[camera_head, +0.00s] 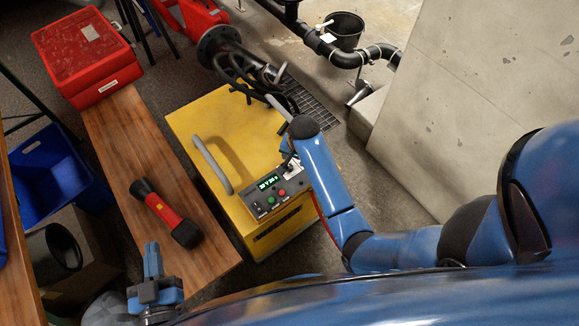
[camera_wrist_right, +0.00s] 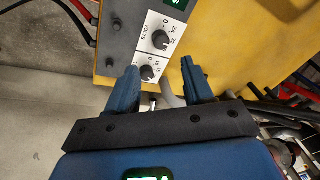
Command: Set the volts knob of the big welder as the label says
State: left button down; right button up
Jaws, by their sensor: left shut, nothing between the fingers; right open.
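The big welder (camera_head: 222,128) is a yellow box with a grey control panel (camera_head: 262,205) carrying a green lit display (camera_head: 268,183). In the right wrist view, a black knob (camera_wrist_right: 160,40) sits on a white plate marked VOLTS, with a second black knob (camera_wrist_right: 148,71) below it. My right gripper (camera_wrist_right: 160,84) is open; the lower knob shows between its fingers, the VOLTS knob just beyond the tips. I cannot tell whether it touches either. In the head view my right gripper (camera_head: 288,158) hides part of the panel. My left gripper (camera_head: 151,258) is shut and empty near the bench.
A wooden bench (camera_head: 125,130) holds a red-black flashlight (camera_head: 166,213) and a red case (camera_head: 87,55). A grey handle (camera_head: 211,165) rises from the welder's top. Black cables (camera_head: 240,70) hang behind it. A concrete block (camera_head: 455,110) stands to the right.

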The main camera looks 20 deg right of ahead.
aim_at(290, 166)
jog(key=shift+w+a+f+m+g+b, duration=0.25)
jog(key=shift+f+g+b, duration=0.25)
jog(key=shift+f, duration=0.7)
jog(key=shift+w+a+f+m+g+b, duration=0.15)
jog(key=shift+w+f+g+b, duration=0.3)
jog(key=shift+f, duration=0.75)
jog(key=shift+w+a+f+m+g+b, duration=0.15)
jog(key=shift+f+g+b, duration=0.3)
jog(key=shift+f+b, duration=0.55)
jog(key=shift+f, duration=0.15)
jog(key=shift+p, duration=0.3)
grip_shut()
